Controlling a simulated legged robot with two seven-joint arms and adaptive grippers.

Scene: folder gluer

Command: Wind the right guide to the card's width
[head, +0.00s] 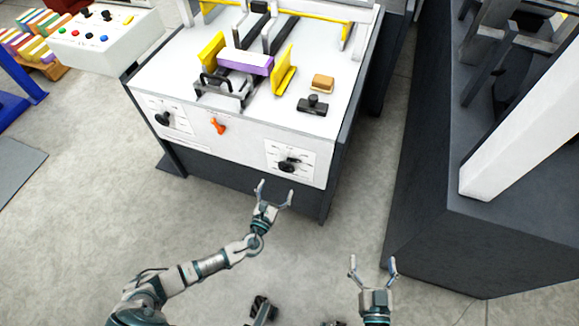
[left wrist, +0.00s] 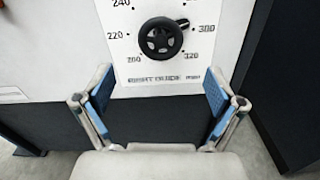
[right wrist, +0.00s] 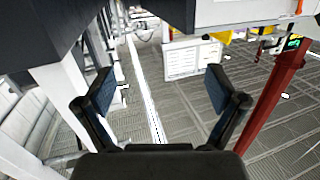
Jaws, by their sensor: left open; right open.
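The right guide's black handwheel (head: 287,166) sits on a white dial plate at the right of the machine's front panel. In the left wrist view the handwheel (left wrist: 160,40) has its crank knob at upper right, near the 300 mark; the plate reads "RIGHT GUIDE". My left gripper (head: 274,190) is open and empty, just short of and below the handwheel, not touching it. My right gripper (head: 372,265) is open and empty over the floor at right. The yellow right guide (head: 284,70) stands beside the purple-edged card stack (head: 247,63); any gap is unclear.
The yellow left guide (head: 212,50) stands across the stack. A second black knob (head: 163,118) and an orange lever (head: 218,126) are on the same panel. A brown block (head: 323,82) and a black clamp-like part (head: 313,105) lie on top. A dark machine (head: 470,240) stands at right.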

